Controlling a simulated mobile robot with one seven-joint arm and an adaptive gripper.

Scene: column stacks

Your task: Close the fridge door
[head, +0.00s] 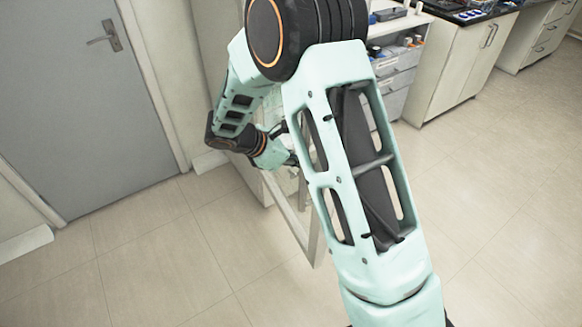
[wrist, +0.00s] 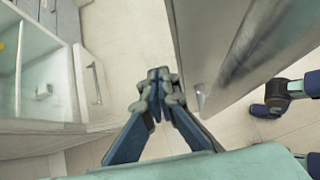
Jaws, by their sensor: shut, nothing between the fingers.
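The fridge door shows in the wrist view as a large grey panel (wrist: 225,45) at the upper right, standing open. In the head view its pale, narrow frame (head: 302,238) juts out toward the floor, partly behind my arm. An open pale cabinet, seemingly the fridge body (wrist: 58,65), is at the left of the wrist view, with shelves inside. My gripper (wrist: 157,78) is shut and empty, between the cabinet and the door, close to the door's edge; I cannot tell whether it touches.
A grey room door (head: 80,90) with a lever handle is at the left. Shelves with small items (head: 395,55) and a cream counter cabinet (head: 455,70) stand at the upper right. The tiled floor (head: 160,265) is clear in front and at both sides.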

